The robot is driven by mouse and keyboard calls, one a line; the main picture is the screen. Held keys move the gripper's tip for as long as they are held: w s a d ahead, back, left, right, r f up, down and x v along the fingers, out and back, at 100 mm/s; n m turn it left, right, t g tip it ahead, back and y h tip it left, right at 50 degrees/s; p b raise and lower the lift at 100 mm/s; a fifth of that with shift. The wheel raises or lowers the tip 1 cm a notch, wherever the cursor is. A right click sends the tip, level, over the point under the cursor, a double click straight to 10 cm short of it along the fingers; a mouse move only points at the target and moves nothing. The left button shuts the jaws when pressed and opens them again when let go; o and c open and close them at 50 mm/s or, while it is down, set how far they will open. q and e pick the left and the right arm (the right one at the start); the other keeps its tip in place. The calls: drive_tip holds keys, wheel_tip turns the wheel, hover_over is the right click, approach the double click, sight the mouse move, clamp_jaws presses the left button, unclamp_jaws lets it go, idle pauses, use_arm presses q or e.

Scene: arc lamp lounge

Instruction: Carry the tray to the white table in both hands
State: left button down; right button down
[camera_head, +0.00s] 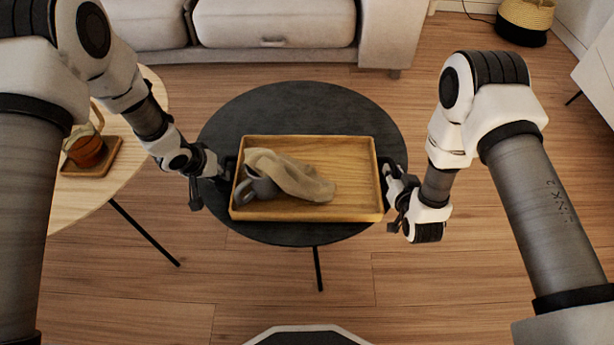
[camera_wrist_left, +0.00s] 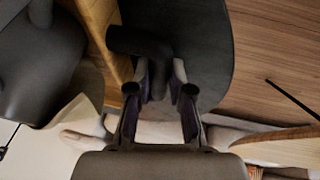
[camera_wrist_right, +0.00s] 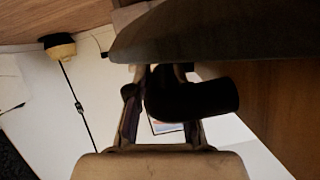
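The wooden tray (camera_head: 345,175) lies level over the dark round table (camera_head: 300,98); I cannot tell whether it touches the top. A grey mug (camera_head: 257,188) and a crumpled beige cloth (camera_head: 290,173) are at its left, the cloth partly over the mug. My left gripper (camera_head: 222,172) is at the tray's left end, its fingers closed around a dark handle (camera_wrist_left: 140,41). My right gripper (camera_head: 391,178) is at the right end, its fingers around the other dark handle (camera_wrist_right: 195,100). A white piece of furniture (camera_head: 597,65), possibly the white table, shows at the right edge.
A light wood table (camera_head: 85,190) stands at the left with a glass of tea (camera_head: 86,150) on a small wooden board. A pale sofa (camera_head: 275,22) is behind the dark table. A basket (camera_head: 524,20) stands at the back right. The wooden floor in front is clear.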

drive_tip(key=shift+r, duration=0.1)
